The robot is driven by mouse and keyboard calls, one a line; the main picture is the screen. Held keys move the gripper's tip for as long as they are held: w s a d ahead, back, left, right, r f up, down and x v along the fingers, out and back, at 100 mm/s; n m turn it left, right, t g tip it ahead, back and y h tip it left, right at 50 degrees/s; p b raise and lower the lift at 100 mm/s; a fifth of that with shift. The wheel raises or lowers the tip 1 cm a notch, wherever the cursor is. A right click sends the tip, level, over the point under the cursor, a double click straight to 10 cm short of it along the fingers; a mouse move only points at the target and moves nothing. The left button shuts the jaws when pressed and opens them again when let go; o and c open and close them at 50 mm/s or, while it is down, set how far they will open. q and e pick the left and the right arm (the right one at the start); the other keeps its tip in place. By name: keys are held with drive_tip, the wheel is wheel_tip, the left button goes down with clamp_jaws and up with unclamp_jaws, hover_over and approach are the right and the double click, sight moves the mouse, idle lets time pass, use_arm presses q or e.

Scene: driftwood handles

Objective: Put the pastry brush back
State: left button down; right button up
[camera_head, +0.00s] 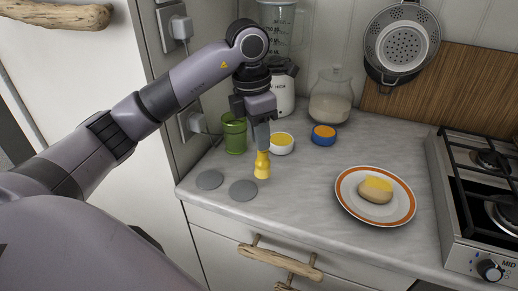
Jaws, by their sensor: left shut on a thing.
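My left gripper (262,143) is shut on a yellow thing, which I take to be the pastry brush (262,166). It hangs upright below the fingers, above the worktop near the grey discs; I cannot tell whether its lower end touches. The upper part of the brush is hidden between the fingers. A green cup (234,135) stands to the left and behind it. A white bowl (280,144) with yellow content is just behind and to the right. My right gripper is out of view.
Two flat grey discs (243,190) lie near the front edge. A blue bowl (323,136), glass jar (330,97) and blender (285,90) stand behind. An orange-rimmed plate (347,193) holds a glazed roll (376,190). The hob (485,200) is at right. The worktop before the plate is clear.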

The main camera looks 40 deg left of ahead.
sight(259, 161)
use_arm(q)
wheel_tip(259, 161, down, 4)
drive_tip(key=shift+f, duration=0.1)
idle(0.4)
drive_tip(key=shift+f, duration=0.35)
drive_tip(key=c, duration=0.9)
unclamp_jaws()
drive_tip(key=shift+c, duration=0.2)
drive_tip(key=shift+r, duration=0.15)
wheel_tip(259, 161, up, 12)
drive_tip(key=s, duration=0.1)
drive_tip(key=shift+a+r, duration=0.25)
drive_tip(key=shift+a, duration=0.1)
